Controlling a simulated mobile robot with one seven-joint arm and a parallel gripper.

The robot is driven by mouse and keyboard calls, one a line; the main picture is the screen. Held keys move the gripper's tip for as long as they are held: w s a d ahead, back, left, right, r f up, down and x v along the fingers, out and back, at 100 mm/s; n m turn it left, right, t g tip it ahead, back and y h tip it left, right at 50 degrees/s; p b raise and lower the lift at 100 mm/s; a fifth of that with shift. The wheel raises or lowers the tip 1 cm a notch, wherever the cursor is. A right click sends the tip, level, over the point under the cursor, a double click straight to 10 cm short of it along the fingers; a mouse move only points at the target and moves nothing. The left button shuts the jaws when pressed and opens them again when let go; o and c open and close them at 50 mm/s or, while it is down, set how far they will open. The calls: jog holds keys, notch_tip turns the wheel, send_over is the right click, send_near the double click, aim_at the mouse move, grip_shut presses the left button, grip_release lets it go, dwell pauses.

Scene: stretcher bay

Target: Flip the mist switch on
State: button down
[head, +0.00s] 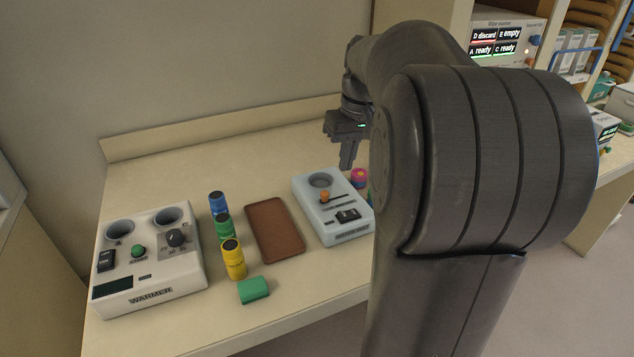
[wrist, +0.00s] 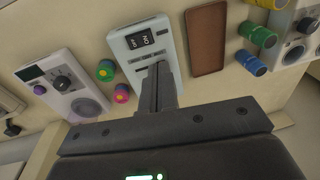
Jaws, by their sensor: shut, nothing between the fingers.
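The pale blue-grey device box (head: 324,226) lies on the counter in the middle of the head view. It has a round cup, a slider with an orange knob, and a black rocker switch (head: 347,215) near its front label, which is too small to read surely. In the wrist view the box (wrist: 173,42) is at the top, with the rocker switch (wrist: 139,41) marked OFF and ON. My gripper (head: 347,168) is shut and empty, pointing down above the box's back right part. In the wrist view its fingers (wrist: 160,68) hide part of the box and are apart from the switch.
A brown tray (head: 273,230) lies left of the box. Blue, green and yellow jars (head: 234,260) and a green block (head: 253,290) stand near the white warmer (head: 150,295). Pink and green round items (wrist: 121,93) sit close beside the box. My arm hides the counter's right part.

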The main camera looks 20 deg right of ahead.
aim_at(343, 214)
jog(key=shift+g+y, duration=0.3)
jog(key=d, duration=0.1)
jog(key=w+d, duration=0.1)
jog(key=w+d+f, duration=0.1)
jog(key=shift+d, duration=0.3)
jog(key=shift+f, duration=0.15)
jog(key=f, duration=0.4)
jog(key=a+f, duration=0.1)
jog(key=f, duration=0.4)
jog(key=a+f, duration=0.1)
jog(key=f, duration=0.3)
jog(key=shift+a+f, duration=0.15)
jog(key=shift+f, duration=0.2)
jog(key=shift+a+f, duration=0.2)
jog(key=shift+d, duration=0.2)
